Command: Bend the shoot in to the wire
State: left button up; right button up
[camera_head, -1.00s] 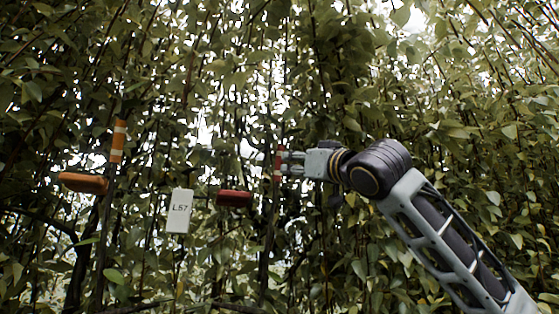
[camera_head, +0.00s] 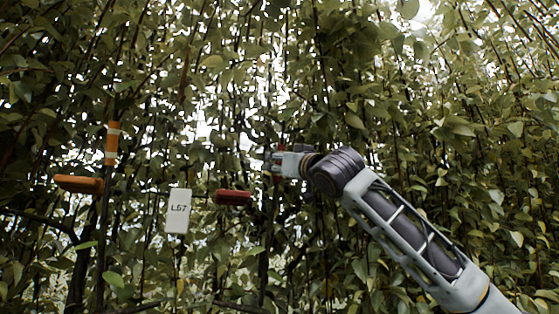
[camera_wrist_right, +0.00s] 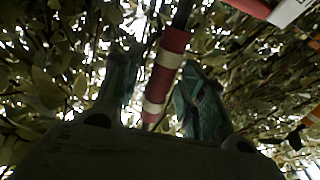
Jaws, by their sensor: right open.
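The shoot carries a red sleeve with white bands (camera_wrist_right: 164,72), and in the right wrist view it stands slanted between my two fingers. My right gripper (camera_head: 275,161) is open, with one finger on each side of the sleeve; firm contact cannot be told. In the head view the gripper mostly hides the sleeve. A red block (camera_head: 233,197) sits left of and below the gripper; it also shows at the top of the right wrist view (camera_wrist_right: 250,7). I cannot clearly make out the wire. My left gripper is out of view.
A white tag reading L57 (camera_head: 179,210) hangs left of the red block. Farther left are an orange block (camera_head: 79,184) and a stem with an orange, white-banded sleeve (camera_head: 112,143). Dense leaves and thin stems surround my arm.

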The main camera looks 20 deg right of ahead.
jog(key=shift+w, duration=0.2)
jog(key=shift+c, duration=0.2)
grip_shut()
